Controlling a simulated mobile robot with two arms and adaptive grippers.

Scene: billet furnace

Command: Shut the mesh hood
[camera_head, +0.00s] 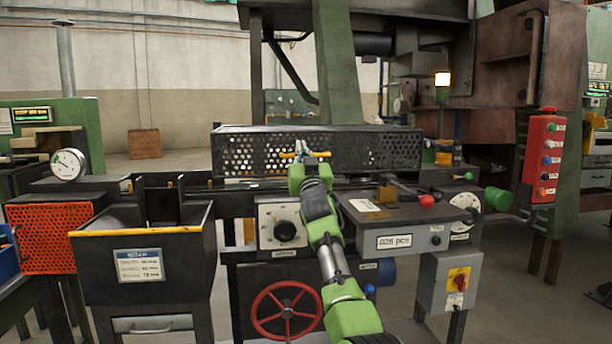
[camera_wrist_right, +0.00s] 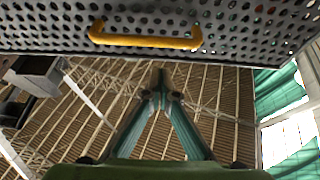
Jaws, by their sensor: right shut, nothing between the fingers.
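The mesh hood (camera_head: 255,152) is a dark perforated panel above the middle of the machine bed. I cannot tell from these views how far it is open. Its yellow handle (camera_head: 290,155) is partly hidden by my right gripper (camera_head: 312,151) in the head view. In the right wrist view, the hood (camera_wrist_right: 240,28) spans the top and its whole yellow handle (camera_wrist_right: 145,41) shows. My right gripper (camera_wrist_right: 160,82) is shut and empty, its fingertips close to the handle but not around it. My left gripper is not in view.
Below the hood are a dial box (camera_head: 283,224), a red handwheel (camera_head: 286,311) and a counter box (camera_head: 408,240) with a red knob. A dark bin (camera_head: 143,229) stands at left. A red button panel (camera_head: 543,158) is at right.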

